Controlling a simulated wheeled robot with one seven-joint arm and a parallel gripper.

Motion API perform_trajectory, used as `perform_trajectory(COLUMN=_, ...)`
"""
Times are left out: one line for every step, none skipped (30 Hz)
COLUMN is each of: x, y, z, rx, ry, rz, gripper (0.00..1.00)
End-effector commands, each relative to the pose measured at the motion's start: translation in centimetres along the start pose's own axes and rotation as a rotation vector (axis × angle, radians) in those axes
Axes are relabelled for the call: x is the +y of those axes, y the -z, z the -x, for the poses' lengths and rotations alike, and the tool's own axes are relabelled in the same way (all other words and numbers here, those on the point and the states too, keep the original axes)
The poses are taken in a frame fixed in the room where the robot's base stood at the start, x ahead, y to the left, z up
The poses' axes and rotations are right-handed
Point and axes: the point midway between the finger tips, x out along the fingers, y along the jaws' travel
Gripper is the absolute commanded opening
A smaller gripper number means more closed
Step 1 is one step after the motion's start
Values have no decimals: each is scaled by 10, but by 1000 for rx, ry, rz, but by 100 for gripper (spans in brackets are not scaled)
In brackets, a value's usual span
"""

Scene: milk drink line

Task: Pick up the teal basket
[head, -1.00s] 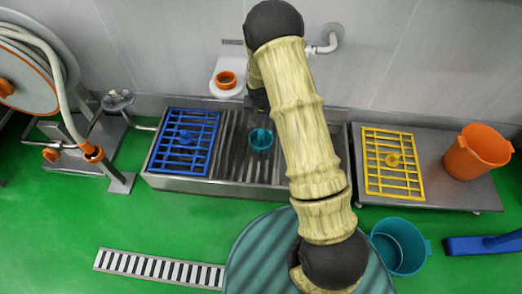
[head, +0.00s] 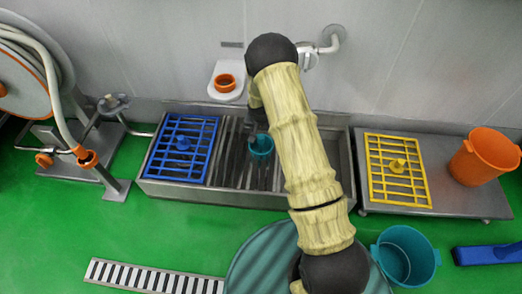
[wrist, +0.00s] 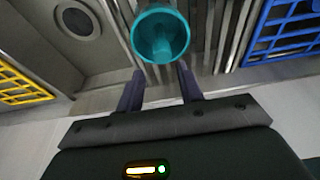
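The small teal basket (head: 261,147) is a round cup in the slatted middle of the steel sink. In the wrist view the teal basket (wrist: 160,35) appears just ahead of my fingertips, its round mouth facing the camera. My gripper (wrist: 160,74) is open, with its two dark fingers apart and pointing at the basket's near side. I see nothing held between them, and contact cannot be told. In the head view my arm partly hides the gripper just above the basket.
A blue grid (head: 182,147) lies left of the basket. A yellow grid (head: 398,185) and an orange bucket (head: 484,157) are on the right-hand stand. A larger teal bucket (head: 405,257) stands on the floor. An orange ring (head: 225,83) sits on the wall holder.

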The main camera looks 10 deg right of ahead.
Motion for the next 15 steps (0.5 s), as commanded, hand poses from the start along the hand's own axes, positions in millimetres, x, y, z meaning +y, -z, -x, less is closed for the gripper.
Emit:
perform_trajectory(x=0, y=-1, z=-15, rx=0, ry=0, rz=-1, gripper=37)
perform_trajectory(x=0, y=-2, z=-20, rx=-1, ry=0, rz=-2, gripper=37)
perform_trajectory(x=0, y=-2, z=-27, rx=-1, ry=0, rz=-2, gripper=37)
perform_trajectory(x=0, y=-1, z=-32, rx=0, ry=1, rz=-2, gripper=37)
perform_trajectory(x=0, y=-1, z=-37, rx=0, ry=1, rz=-1, gripper=37)
perform_trajectory(x=0, y=-1, z=-42, rx=0, ry=1, rz=0, gripper=37)
perform_trajectory(x=0, y=-1, z=-45, rx=0, ry=1, rz=0, gripper=37)
perform_trajectory(x=0, y=-1, z=-47, rx=0, ry=1, rz=0, gripper=37)
perform_trajectory(x=0, y=0, z=-49, rx=0, ry=1, rz=0, gripper=37)
perform_trajectory(x=0, y=0, z=-49, rx=1, ry=1, rz=0, gripper=37)
perform_trajectory(x=0, y=0, z=-49, rx=1, ry=1, rz=0, gripper=37)
perform_trajectory(x=0, y=0, z=-49, rx=1, ry=1, rz=0, gripper=37)
perform_trajectory(x=0, y=0, z=-48, rx=1, ry=1, rz=0, gripper=37)
perform_trajectory(x=0, y=0, z=-48, rx=1, ry=1, rz=0, gripper=37)
perform_trajectory(x=0, y=0, z=-48, rx=0, ry=0, rz=0, gripper=37)
